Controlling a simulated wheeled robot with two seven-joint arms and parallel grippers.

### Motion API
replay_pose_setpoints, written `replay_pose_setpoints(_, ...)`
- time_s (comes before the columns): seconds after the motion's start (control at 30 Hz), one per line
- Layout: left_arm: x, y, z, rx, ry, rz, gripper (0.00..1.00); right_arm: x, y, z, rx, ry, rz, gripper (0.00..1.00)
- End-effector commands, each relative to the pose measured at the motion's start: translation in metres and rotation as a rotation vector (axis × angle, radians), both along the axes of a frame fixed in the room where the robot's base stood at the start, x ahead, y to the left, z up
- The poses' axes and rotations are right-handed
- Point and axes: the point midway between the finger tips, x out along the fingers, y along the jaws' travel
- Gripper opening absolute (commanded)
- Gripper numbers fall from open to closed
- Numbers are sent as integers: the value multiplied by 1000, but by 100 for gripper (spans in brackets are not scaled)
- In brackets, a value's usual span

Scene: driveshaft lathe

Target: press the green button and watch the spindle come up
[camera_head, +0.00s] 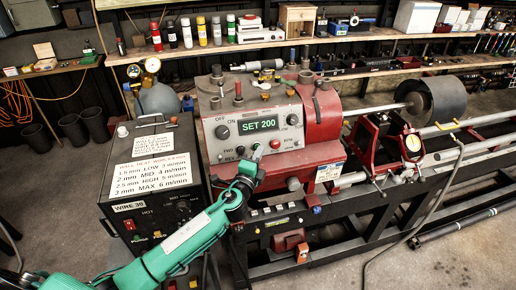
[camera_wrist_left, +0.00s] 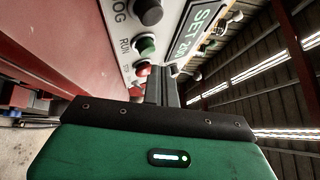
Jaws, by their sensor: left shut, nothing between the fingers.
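The lathe's control panel (camera_head: 222,131) is on the front of the red headstock, and its display (camera_head: 260,124) reads SET 200. In the left wrist view the green button (camera_wrist_left: 147,46) sits by the word RUN, with a red button (camera_wrist_left: 142,70) next to it. My left gripper (camera_head: 258,152) is shut and empty, with its fingertips at the panel's lower middle. The fingers also show in the left wrist view (camera_wrist_left: 162,70), close to the buttons; I cannot tell whether they touch one. A metal shaft (camera_head: 372,109) runs right from the headstock. My right gripper is out of view.
A black wire-feed box (camera_head: 150,215) with printed labels stands left of the lathe, close to my left arm. A red steady rest (camera_head: 385,150) with a dial gauge stands on the lathe bed to the right. Shelves of bottles and tools line the back.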

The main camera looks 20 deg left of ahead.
Motion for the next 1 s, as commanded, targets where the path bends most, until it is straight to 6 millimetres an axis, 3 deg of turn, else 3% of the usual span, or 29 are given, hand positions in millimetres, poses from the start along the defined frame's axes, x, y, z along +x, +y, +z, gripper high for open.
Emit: replay_pose_setpoints(1.0,7,5,-4,0,0,0,0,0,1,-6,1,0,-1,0)
